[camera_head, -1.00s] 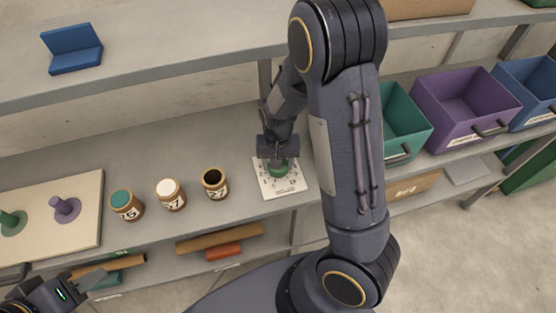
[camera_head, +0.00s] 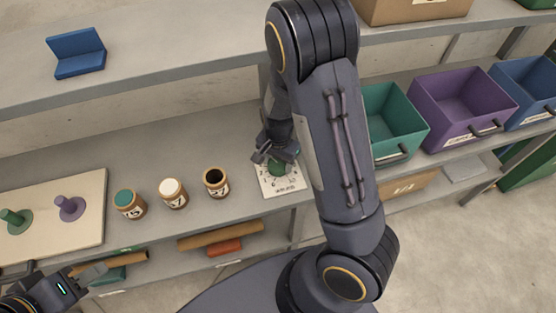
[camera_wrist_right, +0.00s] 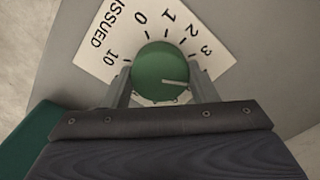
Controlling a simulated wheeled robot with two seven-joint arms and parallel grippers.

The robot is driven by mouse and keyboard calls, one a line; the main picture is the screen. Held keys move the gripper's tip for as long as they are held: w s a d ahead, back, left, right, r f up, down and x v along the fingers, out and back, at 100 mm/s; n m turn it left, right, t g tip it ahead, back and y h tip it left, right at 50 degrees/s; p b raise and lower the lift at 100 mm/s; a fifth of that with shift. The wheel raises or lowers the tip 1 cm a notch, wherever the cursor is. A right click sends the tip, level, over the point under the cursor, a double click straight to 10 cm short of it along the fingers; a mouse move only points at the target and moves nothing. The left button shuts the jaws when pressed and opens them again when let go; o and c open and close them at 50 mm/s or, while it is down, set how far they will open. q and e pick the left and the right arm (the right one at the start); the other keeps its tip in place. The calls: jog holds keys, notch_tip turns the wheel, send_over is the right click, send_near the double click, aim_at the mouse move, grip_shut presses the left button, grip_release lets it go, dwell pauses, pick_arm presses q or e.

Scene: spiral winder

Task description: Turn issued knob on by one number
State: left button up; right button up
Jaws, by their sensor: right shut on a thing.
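The green knob (camera_head: 277,170) sits on a white dial card on the middle shelf. In the right wrist view the knob (camera_wrist_right: 158,68) has a white pointer line aimed right, past the 3 and towards the right finger. The card (camera_wrist_right: 97,50) reads "ISSUED" and shows 10, 0, 1, 2 and 3; its other marks are hidden by the gripper. My right gripper (camera_wrist_right: 160,80) is shut on the knob, one finger on each side. My left gripper (camera_head: 88,272) is at the lower left, away from the dial; its jaw gap is unclear.
Three labelled jars, with green (camera_head: 129,203), white (camera_head: 172,192) and dark (camera_head: 215,181) tops, stand left of the card. A board (camera_head: 85,220) with green and purple pegs lies further left. Green, purple (camera_head: 455,105) and blue bins stand at right.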

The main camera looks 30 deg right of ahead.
aim_at(278, 163)
dwell(0.3)
jog(key=o, duration=1)
notch_tip(278, 163, up, 8)
jog(key=shift+f+p, duration=0.1)
jog(key=shift+p, duration=0.3)
jog(key=shift+s+a+r, duration=0.15)
jog(key=shift+s+r, duration=0.1)
jog(key=shift+r, duration=0.1)
jog(key=s+a+r+n+t+y, duration=0.1)
jog(key=s+r+n+t, duration=0.1)
jog(key=s+r, duration=0.3)
jog(key=s+a+r+n+t+y, duration=0.1)
jog(key=s+r+n, duration=0.3)
jog(key=s, duration=0.2)
jog(key=s+a+r+n+t+y, duration=0.1)
jog(key=s+r+n+t, duration=0.1)
jog(key=s+r+n, duration=0.2)
jog(key=shift+s+a+r+t+y, duration=0.3)
jog(key=shift+s+a+r+y, duration=0.1)
jog(key=shift+s+r, duration=0.4)
